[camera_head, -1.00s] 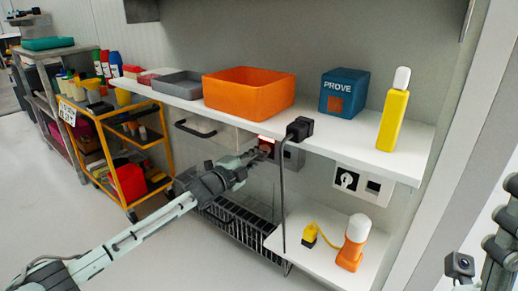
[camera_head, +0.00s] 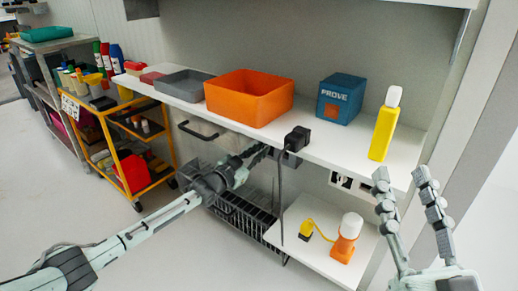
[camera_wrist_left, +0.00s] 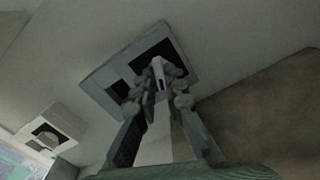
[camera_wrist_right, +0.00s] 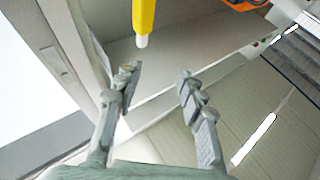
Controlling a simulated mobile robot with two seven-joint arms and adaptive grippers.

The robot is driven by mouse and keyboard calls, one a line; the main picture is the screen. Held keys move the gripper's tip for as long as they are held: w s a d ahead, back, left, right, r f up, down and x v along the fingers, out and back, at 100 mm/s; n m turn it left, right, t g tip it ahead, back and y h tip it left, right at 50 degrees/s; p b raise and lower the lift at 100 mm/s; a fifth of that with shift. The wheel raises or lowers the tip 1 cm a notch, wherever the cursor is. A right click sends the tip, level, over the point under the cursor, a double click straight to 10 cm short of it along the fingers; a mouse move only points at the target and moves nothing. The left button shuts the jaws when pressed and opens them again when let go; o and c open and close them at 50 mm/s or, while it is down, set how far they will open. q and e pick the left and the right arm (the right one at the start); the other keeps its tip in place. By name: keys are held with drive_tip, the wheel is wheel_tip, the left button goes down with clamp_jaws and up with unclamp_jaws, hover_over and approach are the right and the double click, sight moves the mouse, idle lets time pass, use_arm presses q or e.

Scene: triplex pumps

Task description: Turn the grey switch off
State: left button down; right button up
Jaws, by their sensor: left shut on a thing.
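In the left wrist view, the grey switch (camera_wrist_left: 159,72) is a pale lever on a panel (camera_wrist_left: 97,84) with dark square faces. My left gripper (camera_wrist_left: 161,90) is shut on it, with a finger on either side. In the head view my left gripper (camera_head: 262,150) reaches under the shelf's front edge, and its fingertips and the switch are mostly hidden behind the arm and the black plug. My right gripper (camera_head: 402,180) is open and empty in front of the shelf's right end. It also shows open in the right wrist view (camera_wrist_right: 158,82).
A black plug (camera_head: 297,139) with a hanging cable is beside the left gripper. The shelf (camera_head: 335,146) holds an orange bin (camera_head: 249,107), a blue box (camera_head: 341,98) and a yellow bottle (camera_head: 383,132). A second panel (camera_head: 341,180) sits to the right.

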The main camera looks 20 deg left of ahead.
use_arm(q)
drive_tip(key=shift+n+p, duration=0.3)
drive_tip(key=shift+n, duration=1.6)
use_arm(e)
drive_tip(key=shift+w+a+f+g, duration=0.2)
drive_tip(key=shift+f+g, duration=0.4)
drive_tip(key=shift+f, duration=0.2)
drive_tip(key=shift+f+h, duration=0.15)
drive_tip(key=shift+h, duration=0.15)
drive_tip(key=shift+w, duration=0.1)
use_arm(q)
drive_tip(key=c, duration=1.6)
unclamp_jaws()
drive_tip(key=shift+s, duration=0.1)
drive_tip(key=v, duration=1.2)
